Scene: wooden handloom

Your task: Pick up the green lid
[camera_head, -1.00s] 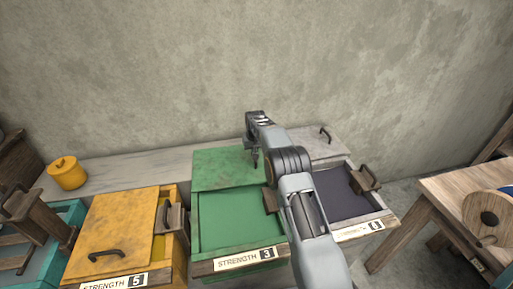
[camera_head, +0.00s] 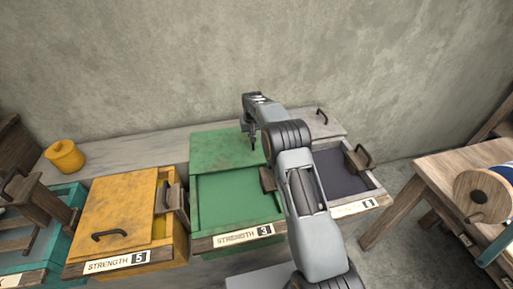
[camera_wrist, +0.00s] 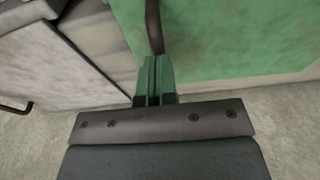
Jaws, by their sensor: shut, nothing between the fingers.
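The green lid (camera_head: 215,152) lies flat at the back of the open green box marked STRENGTH 3 (camera_head: 235,240). My gripper (camera_head: 253,143) is over the right part of the lid, pointing down. In the wrist view my gripper (camera_wrist: 157,62) has its fingers together with nothing between them. A dark handle (camera_wrist: 153,25) shows just past the fingertips, against the green lid surface (camera_wrist: 230,35). I cannot tell whether the fingertips touch the handle. My arm hides part of the box's right side.
A yellow box (camera_head: 125,215) marked STRENGTH 5 stands left, with a yellow pot (camera_head: 65,156) behind it. A dark-filled box (camera_head: 340,178) stands right, its pale lid (camera_head: 310,124) behind. A wooden table (camera_head: 430,185) with a spool is far right. The wall is close behind.

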